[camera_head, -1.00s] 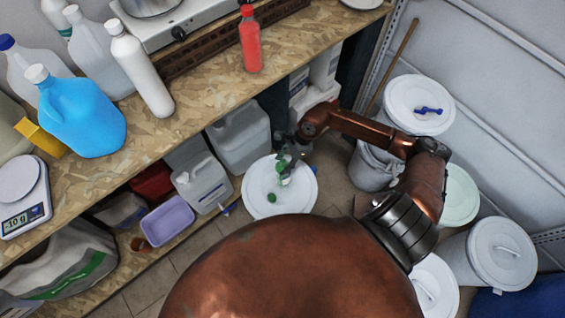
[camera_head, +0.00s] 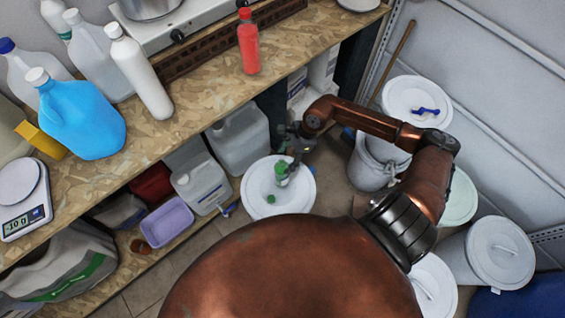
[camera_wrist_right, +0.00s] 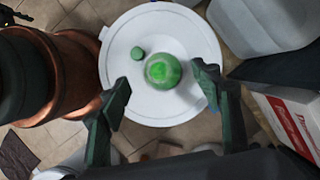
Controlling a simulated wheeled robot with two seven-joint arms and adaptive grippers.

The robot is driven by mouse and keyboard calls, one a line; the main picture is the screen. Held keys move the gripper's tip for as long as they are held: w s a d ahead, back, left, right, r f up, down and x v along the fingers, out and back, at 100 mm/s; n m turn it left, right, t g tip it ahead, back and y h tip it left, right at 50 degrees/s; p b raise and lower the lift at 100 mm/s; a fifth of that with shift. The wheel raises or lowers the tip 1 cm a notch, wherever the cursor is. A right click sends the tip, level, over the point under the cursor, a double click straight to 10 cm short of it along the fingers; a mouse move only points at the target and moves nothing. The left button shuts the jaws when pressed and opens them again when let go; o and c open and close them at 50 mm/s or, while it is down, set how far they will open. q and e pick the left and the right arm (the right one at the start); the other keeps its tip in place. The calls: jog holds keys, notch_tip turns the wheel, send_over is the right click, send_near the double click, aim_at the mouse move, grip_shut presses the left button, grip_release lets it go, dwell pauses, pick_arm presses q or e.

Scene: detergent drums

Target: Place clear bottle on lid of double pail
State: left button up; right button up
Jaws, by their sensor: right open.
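The bottle (camera_head: 282,176) has a green top and looks pale lower down. It stands on a round white lid (camera_head: 258,206) on the floor beside the shelf. In the right wrist view the bottle (camera_wrist_right: 163,71) shows from above, near the middle of the white lid (camera_wrist_right: 150,112). My right gripper (camera_head: 291,158) is just above and beside the bottle. In the wrist view its fingers (camera_wrist_right: 163,88) are spread on either side and apart from the bottle. The pail under the lid is mostly hidden. My left gripper is not in view.
A small green knob (camera_head: 271,199) is on the lid near the bottle. Grey jugs (camera_head: 240,140) stand on the lower shelf at left. Other white lidded pails (camera_head: 418,98) stand at right, one with a blue item on top. The bench (camera_head: 200,110) holds bottles.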

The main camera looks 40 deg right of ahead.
jog(key=v, duration=0.8)
jog(key=shift+p, duration=0.4)
jog(key=shift+a, duration=0.1)
